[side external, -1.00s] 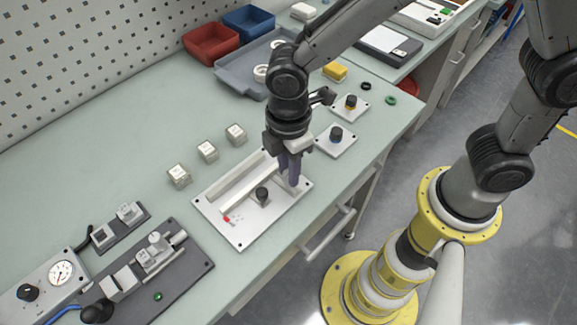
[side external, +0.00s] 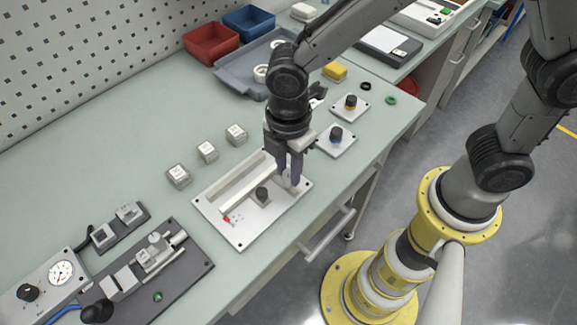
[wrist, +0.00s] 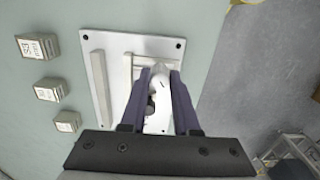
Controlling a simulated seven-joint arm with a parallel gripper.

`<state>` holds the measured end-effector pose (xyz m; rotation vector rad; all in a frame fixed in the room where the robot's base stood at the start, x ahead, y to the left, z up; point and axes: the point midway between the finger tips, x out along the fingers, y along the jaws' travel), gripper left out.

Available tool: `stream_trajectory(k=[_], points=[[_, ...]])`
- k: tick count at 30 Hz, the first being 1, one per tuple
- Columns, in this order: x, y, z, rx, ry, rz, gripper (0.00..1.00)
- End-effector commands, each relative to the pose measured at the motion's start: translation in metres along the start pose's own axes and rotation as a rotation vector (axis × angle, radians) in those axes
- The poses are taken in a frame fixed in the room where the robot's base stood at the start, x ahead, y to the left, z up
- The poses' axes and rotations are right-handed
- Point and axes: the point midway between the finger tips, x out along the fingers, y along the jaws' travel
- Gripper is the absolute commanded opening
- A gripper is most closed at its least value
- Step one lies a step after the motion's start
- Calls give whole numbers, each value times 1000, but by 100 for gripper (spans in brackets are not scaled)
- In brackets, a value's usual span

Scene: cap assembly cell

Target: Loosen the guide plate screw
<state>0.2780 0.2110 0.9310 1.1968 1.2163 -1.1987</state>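The white guide plate (side external: 240,236) lies on the bench with a long rail and a small red mark. A dark knob (side external: 262,194) stands on it, and in the wrist view a dark round part (wrist: 150,104) shows between the fingers. My gripper (side external: 289,184) points down over the plate's right end, to the right of the knob. In the wrist view my gripper's purple fingers (wrist: 160,78) stand apart on either side of a pale piece (wrist: 160,84). I cannot tell if they touch it. The screw itself cannot be made out clearly.
Three pale labelled cubes (side external: 207,151) lie behind the plate. A dark fixture (side external: 196,262) is to its left. Small knob plates (side external: 336,140) stand to the right. Red (side external: 211,44) and blue (side external: 248,22) bins are at the back. The bench edge runs close in front.

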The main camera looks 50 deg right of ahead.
Motion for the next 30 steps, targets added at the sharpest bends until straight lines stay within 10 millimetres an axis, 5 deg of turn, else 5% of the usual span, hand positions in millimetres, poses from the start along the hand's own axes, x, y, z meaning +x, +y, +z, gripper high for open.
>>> stream_trajectory(k=[5,17,30], points=[[0,0,0,1,1,1,58],[-9,1,-1,1,2,3,58],[-97,1,-1,1,4,5,58]])
